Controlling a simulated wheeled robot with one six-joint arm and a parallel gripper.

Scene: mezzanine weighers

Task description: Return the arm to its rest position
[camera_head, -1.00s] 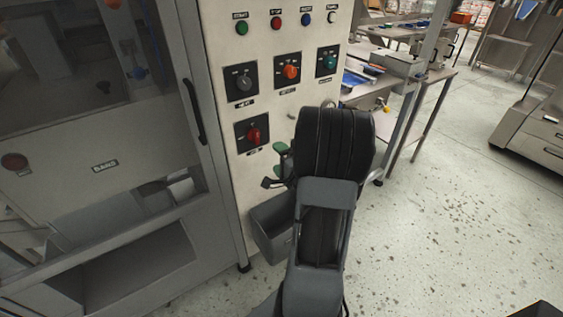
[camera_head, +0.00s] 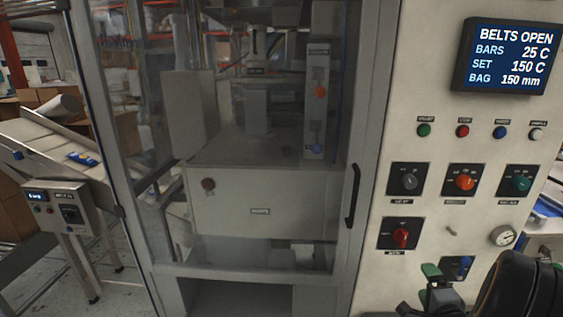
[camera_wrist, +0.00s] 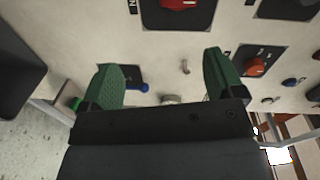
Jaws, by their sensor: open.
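My arm (camera_head: 518,287) shows at the lower right of the head view, folded in front of the machine's control panel. My gripper (camera_head: 432,272) is at its left, before the lower part of the panel, partly cut off by the frame. In the wrist view my gripper (camera_wrist: 162,78) has its two green-padded fingers wide apart, with nothing between them but the panel face behind. I cannot tell how far the fingertips are from the panel.
The panel (camera_head: 450,100) carries a display (camera_head: 506,57) reading "BELTS OPEN", several buttons, rotary switches and a gauge (camera_head: 503,236). A glazed door with a black handle (camera_head: 352,196) stands left of it. A conveyor (camera_head: 45,150) with a small control box (camera_head: 62,210) is at far left.

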